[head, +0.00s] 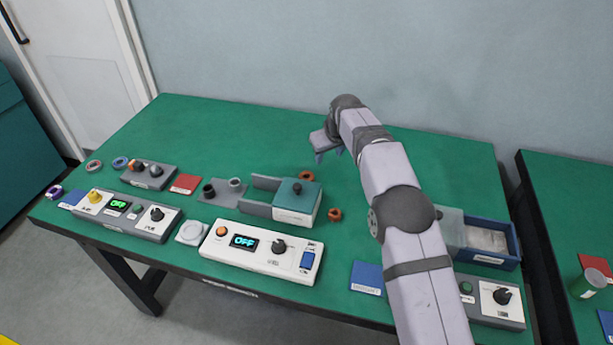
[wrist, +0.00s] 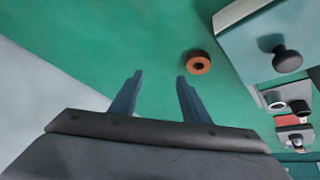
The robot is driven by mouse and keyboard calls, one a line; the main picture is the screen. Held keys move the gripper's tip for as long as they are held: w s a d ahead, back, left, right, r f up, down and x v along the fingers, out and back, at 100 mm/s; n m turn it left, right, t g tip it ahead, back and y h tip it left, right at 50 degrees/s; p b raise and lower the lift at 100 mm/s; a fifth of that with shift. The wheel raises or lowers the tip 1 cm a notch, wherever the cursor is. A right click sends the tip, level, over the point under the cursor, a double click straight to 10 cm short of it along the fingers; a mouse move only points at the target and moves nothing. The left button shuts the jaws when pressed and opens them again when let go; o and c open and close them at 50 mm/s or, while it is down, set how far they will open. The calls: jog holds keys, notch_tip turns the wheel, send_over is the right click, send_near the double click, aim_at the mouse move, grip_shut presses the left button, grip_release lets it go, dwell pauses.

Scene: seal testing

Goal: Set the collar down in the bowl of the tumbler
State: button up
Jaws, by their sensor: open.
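My gripper (head: 329,157) is open and empty above the back of the green table; its two fingers also show apart in the wrist view (wrist: 158,78). An orange-brown ring (head: 307,175), possibly the collar, lies flat behind the teal-lidded box. It shows in the wrist view (wrist: 198,62) ahead and to the right of the fingers, apart from them. A second orange-brown ring (head: 335,214) lies right of that box. I cannot tell which ring is the collar.
The teal-lidded box (head: 297,200) has a dark knob (wrist: 287,60). A grey block (head: 223,192) with small cups stands left of it. Control boxes (head: 262,251) line the front. A blue-walled tray (head: 485,241) is at right, partly behind my arm. The back left table is clear.

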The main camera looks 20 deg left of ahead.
jog(key=n+g, duration=0.1)
jog(key=g, duration=0.1)
send_near(308, 174)
jog(key=s, duration=0.1)
jog(key=shift+w+d+f+y+p, duration=0.15)
jog(key=shift+f+y+p, duration=0.1)
jog(key=shift+f, duration=0.4)
jog(key=shift+w+a+f+y+p, duration=0.1)
jog(key=shift+f+y+p, duration=0.1)
jog(key=shift+f, duration=0.45)
jog(key=shift+p+x, duration=1.5)
jog(key=shift+x, duration=1)
jog(key=shift+s+f, duration=0.1)
jog(key=c, duration=0.9)
grip_shut()
jog(key=shift+r, duration=0.2)
